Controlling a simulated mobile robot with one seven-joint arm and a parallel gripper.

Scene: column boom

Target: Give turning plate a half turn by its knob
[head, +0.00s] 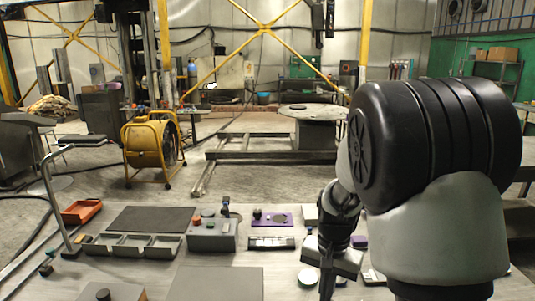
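I cannot tell for certain which piece is the turning plate. My gripper (327,291) points down at the bottom of the view, right beside the green disc. Its fingers overlap into one dark shape, so their opening and any contact are hidden.
A black knob (103,294) is at the front left. The flat mat (215,284) is clear. My arm covers the right side.

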